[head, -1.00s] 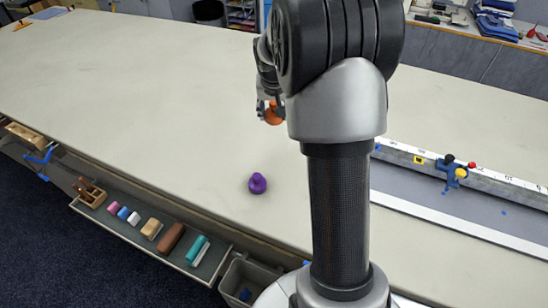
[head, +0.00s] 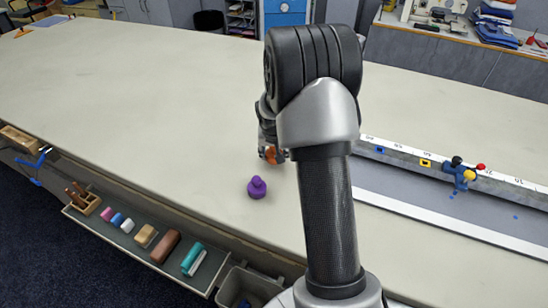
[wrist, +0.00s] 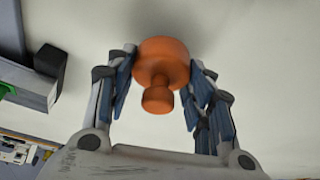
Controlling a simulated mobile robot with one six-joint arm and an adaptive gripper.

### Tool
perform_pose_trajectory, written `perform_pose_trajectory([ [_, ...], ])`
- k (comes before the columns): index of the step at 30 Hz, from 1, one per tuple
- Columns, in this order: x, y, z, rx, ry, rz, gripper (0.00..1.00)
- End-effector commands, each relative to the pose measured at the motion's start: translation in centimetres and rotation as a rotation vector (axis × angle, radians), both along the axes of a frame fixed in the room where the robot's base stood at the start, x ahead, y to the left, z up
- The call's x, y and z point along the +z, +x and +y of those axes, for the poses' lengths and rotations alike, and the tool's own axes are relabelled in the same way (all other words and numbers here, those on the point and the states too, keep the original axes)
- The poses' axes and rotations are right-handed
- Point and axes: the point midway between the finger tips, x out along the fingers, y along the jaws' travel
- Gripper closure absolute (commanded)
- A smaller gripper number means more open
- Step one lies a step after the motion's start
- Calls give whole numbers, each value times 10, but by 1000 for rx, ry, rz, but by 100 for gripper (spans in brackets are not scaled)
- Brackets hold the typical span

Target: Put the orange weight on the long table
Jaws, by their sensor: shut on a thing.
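The orange weight (wrist: 162,65) is a round body with a narrower knob, held between the two fingers of my gripper (wrist: 160,85) in the wrist view. In the head view the orange weight (head: 272,156) shows at the tip of my gripper (head: 270,150), partly hidden by the fingers and arm. My gripper is shut on it, over the long table (head: 150,90) and just behind the purple weight. I cannot tell whether the orange weight touches the cloth.
A purple weight (head: 257,187) stands on the table close to my gripper. A measuring rail (head: 440,170) with small coloured pieces lies at right. A tray (head: 150,238) with blocks hangs along the front edge. The table's left and middle are clear.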

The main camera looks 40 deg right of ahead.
Motion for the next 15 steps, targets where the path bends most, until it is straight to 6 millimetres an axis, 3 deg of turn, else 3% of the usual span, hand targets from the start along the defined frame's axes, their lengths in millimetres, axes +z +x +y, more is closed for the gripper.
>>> perform_pose_trajectory([
  [4,-21,1,0,0,0,-2,100],
  [15,-23,1,0,-1,-2,-5,100],
])
